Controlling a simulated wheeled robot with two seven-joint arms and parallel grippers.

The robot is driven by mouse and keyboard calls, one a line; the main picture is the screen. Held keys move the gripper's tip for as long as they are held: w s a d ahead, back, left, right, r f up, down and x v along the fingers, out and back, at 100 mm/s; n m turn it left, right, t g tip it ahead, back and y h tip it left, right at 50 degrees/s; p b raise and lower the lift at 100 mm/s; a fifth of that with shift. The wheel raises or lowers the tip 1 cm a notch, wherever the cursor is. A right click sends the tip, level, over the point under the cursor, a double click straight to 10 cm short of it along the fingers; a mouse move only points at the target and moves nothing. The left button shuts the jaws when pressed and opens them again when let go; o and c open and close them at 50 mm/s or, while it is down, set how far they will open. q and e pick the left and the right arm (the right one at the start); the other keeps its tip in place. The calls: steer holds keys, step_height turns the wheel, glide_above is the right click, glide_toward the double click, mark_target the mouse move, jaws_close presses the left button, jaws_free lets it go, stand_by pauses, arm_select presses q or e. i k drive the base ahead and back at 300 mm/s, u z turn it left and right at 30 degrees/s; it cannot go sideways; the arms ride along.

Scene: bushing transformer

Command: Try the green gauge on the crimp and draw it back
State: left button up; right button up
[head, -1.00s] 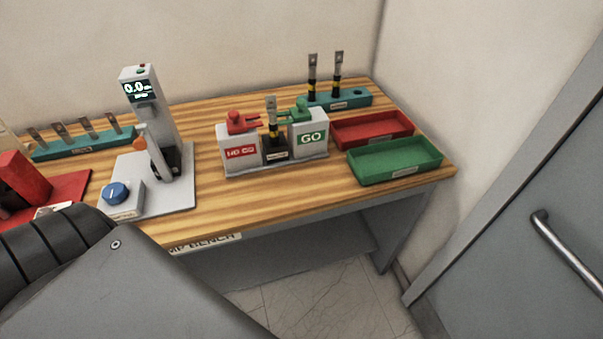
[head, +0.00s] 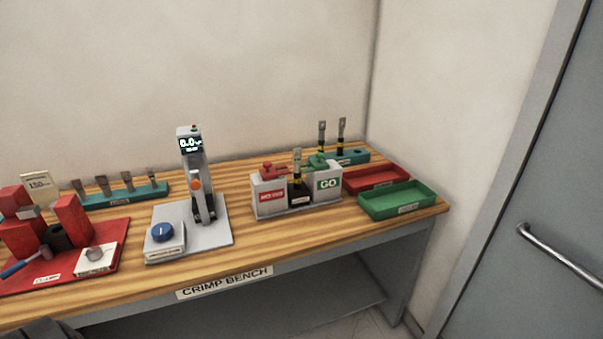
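The green gauge (head: 318,162) sits on top of the grey block marked GO (head: 328,184), at the right of the gauge stand. A red gauge (head: 272,170) sits on the block marked NO GO (head: 270,196) at the left. Between the blocks a crimped lug (head: 297,166) with a black and yellow sleeve stands upright in a dark holder (head: 298,195). The green gauge's tip points toward the lug; I cannot tell if they touch. Neither of my grippers shows in the head view; only a dark part of my arm shows at the bottom left.
A green tray (head: 372,213) and a red tray (head: 405,175) lie right of the stand. A teal rack (head: 352,158) with two lugs stands behind. A tester (head: 192,165) with a blue knob, a red press (head: 75,268) and a teal lug rack (head: 130,194) are left.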

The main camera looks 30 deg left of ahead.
mark_target(319, 163)
steer(key=u, duration=0.1)
steer(key=k, duration=0.35)
steer(key=z, duration=0.85)
steer(key=i, duration=1.5)
steer(key=u, duration=0.55)
